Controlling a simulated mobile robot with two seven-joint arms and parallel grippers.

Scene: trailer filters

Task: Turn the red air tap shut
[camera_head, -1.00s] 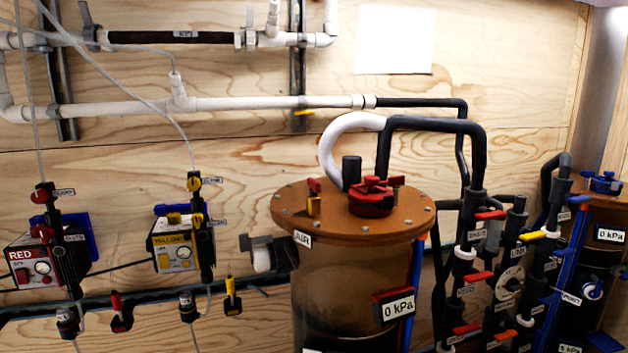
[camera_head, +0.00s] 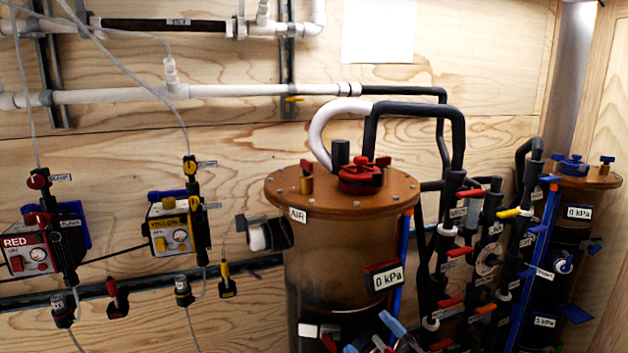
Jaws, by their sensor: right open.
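Several red handles are in view, and I cannot read which one is the air tap. A red tap handle (camera_head: 307,168) stands upright on a brass-coloured base on the brown lid of the tank labelled AIR (camera_head: 345,240). My right gripper (camera_head: 401,333) seems to show only as light blue tips at the bottom edge, in front of the tank's lower right. It is open, below and apart from both taps; most of it is out of frame. My left gripper is not in view.
A red cap (camera_head: 360,177) and thick black and white hoses top the tank. A bank of pipes with red, yellow and orange handles (camera_head: 460,250) stands close on its right. The YELLOW unit (camera_head: 177,226) is on the wall. Left of the tank the wall is fairly open.

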